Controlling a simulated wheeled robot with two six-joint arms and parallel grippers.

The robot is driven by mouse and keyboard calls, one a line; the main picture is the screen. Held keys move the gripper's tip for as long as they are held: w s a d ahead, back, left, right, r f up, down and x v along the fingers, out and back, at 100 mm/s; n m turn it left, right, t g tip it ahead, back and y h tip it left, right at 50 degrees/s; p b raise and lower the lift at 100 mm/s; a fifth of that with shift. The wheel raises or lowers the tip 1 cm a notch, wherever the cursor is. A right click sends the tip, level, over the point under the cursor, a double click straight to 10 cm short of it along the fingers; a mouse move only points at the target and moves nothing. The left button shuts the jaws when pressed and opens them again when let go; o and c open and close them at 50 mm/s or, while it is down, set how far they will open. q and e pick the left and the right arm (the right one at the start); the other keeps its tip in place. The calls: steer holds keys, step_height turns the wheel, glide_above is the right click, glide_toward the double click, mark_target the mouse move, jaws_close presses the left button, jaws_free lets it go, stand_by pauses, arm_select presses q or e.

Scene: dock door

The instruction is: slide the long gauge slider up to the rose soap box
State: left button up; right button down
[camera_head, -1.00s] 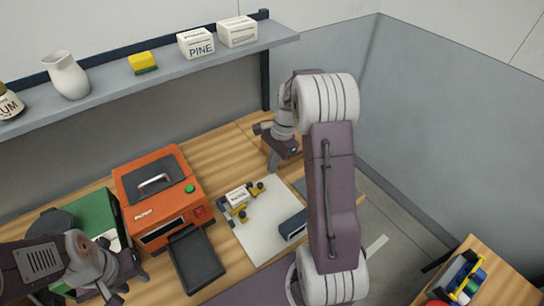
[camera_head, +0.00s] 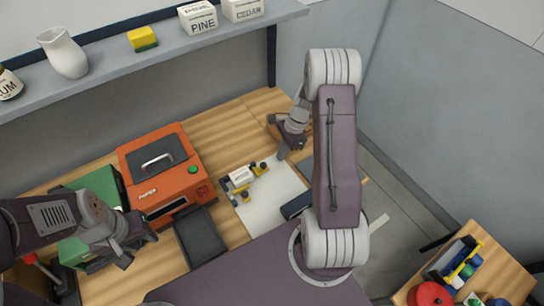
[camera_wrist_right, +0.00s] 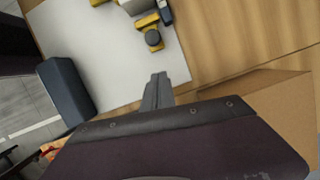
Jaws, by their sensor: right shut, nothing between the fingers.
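A small white box (camera_head: 241,175), its lettering too small to read, sits among yellow and grey gauge parts on a white sheet. A yellow gauge piece with a dark knob (camera_head: 259,168) lies just to its right. In the right wrist view, the box (camera_wrist_right: 134,5) is cut off at the top edge, and the yellow piece with the dark knob (camera_wrist_right: 152,36) is below it. My right gripper (camera_head: 283,155) is shut and empty, its fingertips (camera_wrist_right: 158,80) apart from the knob. My left gripper (camera_head: 136,256) hangs near the dark tray; its jaw gap is unclear.
An orange machine (camera_head: 185,190) and a dark tray (camera_head: 200,238) stand left of the white sheet (camera_head: 275,195). A dark blue block (camera_head: 297,206) lies at the sheet's right side. Bare wood (camera_head: 240,125) is clear behind the sheet. A shelf (camera_head: 110,80) runs above.

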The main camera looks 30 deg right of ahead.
mark_target(259, 171)
steer(key=a, duration=0.3)
steer(key=shift+p, duration=0.3)
steer(key=shift+w+a+f, duration=0.3)
steer(key=shift+a+f, duration=0.05)
steer(key=shift+s+a, duration=0.1)
steer(key=shift+s+a, duration=0.1)
steer(key=shift+a, duration=1.75)
steer(key=shift+d+r, duration=0.1)
